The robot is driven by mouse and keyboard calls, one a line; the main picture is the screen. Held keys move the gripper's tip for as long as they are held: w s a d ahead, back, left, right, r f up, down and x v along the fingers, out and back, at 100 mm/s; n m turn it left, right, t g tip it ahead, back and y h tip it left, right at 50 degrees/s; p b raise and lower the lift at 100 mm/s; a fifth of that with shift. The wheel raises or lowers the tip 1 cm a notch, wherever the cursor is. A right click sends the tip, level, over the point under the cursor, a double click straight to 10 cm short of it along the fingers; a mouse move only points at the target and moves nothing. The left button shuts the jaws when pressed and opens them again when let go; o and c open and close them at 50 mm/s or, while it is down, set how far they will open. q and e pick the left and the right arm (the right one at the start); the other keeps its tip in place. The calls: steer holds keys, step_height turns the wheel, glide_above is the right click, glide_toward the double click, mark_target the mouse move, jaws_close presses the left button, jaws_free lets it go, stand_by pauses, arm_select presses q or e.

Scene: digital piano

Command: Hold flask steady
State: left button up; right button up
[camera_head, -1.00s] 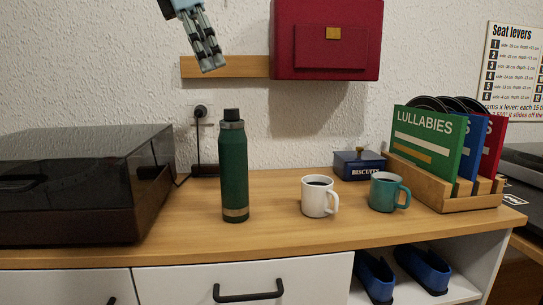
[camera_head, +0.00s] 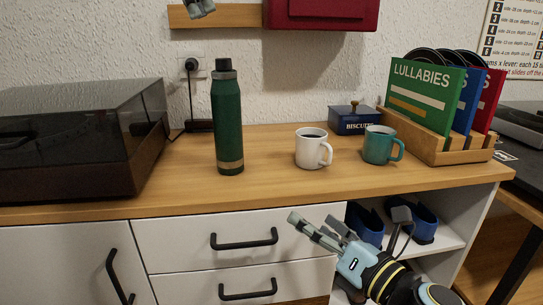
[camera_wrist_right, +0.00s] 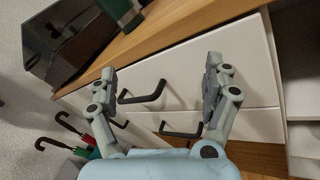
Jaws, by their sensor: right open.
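The flask (camera_head: 228,122) is a dark green bottle with a black cap and a tan band near its foot. It stands upright on the wooden cabinet top, with no gripper touching it. Its green lower part also shows at the top of the right wrist view (camera_wrist_right: 118,9). My right gripper (camera_head: 347,218) is open and empty in front of the drawers, below the top and to the right of the flask. In its wrist view the spread fingers (camera_wrist_right: 160,70) frame the drawer fronts.
A turntable with a dark lid (camera_head: 82,130) stands left. A white mug (camera_head: 309,149), a teal mug (camera_head: 377,146), a blue biscuit box (camera_head: 352,121) and a record rack (camera_head: 440,152) stand right. Drawer handles (camera_head: 244,241) protrude below.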

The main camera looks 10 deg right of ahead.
steer(key=a+r+n+y, duration=0.3)
steer(key=a+r+n, duration=0.1)
steer(key=r+n, duration=0.7)
steer(key=g+y, duration=0.3)
steer(key=g, duration=0.1)
glide_toward(238, 110)
steer(key=x, duration=1.3)
steer(key=shift+c, duration=0.4)
jaws_close()
